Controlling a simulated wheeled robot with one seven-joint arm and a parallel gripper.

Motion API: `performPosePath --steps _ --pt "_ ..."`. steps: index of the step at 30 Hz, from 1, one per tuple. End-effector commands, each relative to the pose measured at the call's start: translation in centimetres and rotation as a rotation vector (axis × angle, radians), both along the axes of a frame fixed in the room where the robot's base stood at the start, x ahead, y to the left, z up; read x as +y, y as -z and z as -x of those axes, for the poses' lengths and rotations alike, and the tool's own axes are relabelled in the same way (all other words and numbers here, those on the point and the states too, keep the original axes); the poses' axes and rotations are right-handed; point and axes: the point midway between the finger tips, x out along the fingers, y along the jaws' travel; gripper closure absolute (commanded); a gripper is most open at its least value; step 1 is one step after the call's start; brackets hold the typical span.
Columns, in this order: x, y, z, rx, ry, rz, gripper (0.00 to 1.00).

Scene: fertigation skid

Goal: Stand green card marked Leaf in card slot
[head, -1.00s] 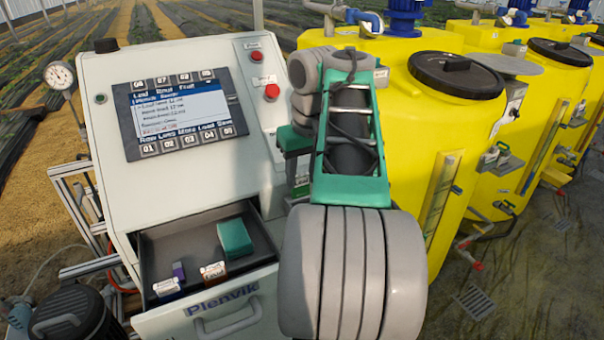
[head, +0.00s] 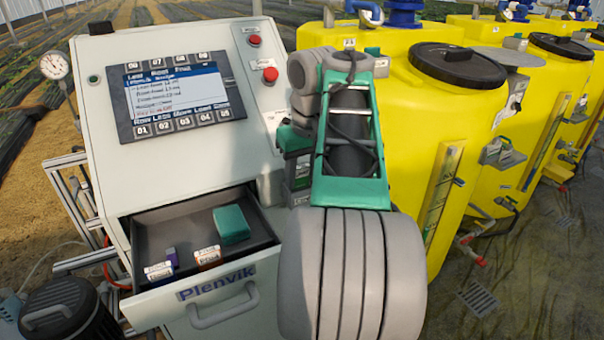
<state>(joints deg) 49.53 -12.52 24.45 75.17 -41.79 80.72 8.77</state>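No green card marked Leaf can be made out. The open drawer (head: 160,219) under the control panel holds a purple card (head: 171,256) and an orange card (head: 207,256), both with white labels too small to read. A plain green block (head: 231,224) lies behind them at the drawer's right; I see no label on it. I cannot pick out the card slot. My grey and green arm fills the middle right, in front of the cabinet's right edge. Dark green and black parts show beside the arm, but no fingertips are clear, and any card held there is hidden.
The white cabinet has a screen (head: 177,96) and two red buttons (head: 270,74). The drawer front, with its handle (head: 224,306), sticks out towards me. Yellow tanks (head: 405,130) stand at the right. A black-lidded container (head: 70,312) and a gauge (head: 55,67) are at left.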

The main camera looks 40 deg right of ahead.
Motion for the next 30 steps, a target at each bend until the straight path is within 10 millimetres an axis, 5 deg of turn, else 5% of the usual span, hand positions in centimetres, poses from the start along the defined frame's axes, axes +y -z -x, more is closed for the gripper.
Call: performPosePath --steps 1,9,17,30 --pt "0.1 1.1 0.1 0.017 0.000 -0.018 0.58" --pt "0.1 0.6 0.1 0.009 0.001 -0.010 0.36" --pt "0.0 0.1 0.1 0.006 0.000 -0.006 0.35" --pt "0.4 -7.2 1.4 0.008 0.001 -0.009 0.35"
